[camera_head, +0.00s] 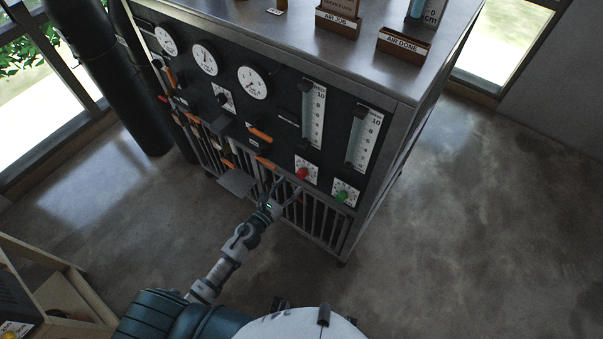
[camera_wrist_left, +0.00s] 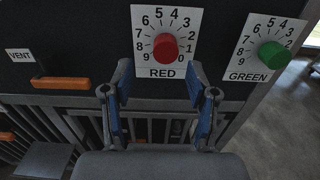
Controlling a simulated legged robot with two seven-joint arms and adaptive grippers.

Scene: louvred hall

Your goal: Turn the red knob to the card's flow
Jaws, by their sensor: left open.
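The red knob (camera_head: 302,174) sits on a white dial plate low on the dark panel. In the left wrist view the red knob (camera_wrist_left: 165,47) is ringed by numbers, above the label RED; I cannot tell its setting. My left gripper (camera_head: 287,188) is open, just in front of the panel and below the red knob. In the left wrist view its two blue-padded fingers (camera_wrist_left: 160,72) stand apart on either side of the plate's lower part, with nothing between them. The card stands in the AIR JOB holder (camera_head: 338,23) on the cabinet top, cut off and too small to read fully.
The green knob (camera_head: 341,196) is right of the red one. Two flow tubes (camera_head: 313,115) (camera_head: 362,138) stand above. An orange VENT handle (camera_wrist_left: 61,84) is to the left. An AIR DONE holder (camera_head: 403,44) sits on top. Bare floor (camera_head: 470,240) lies right.

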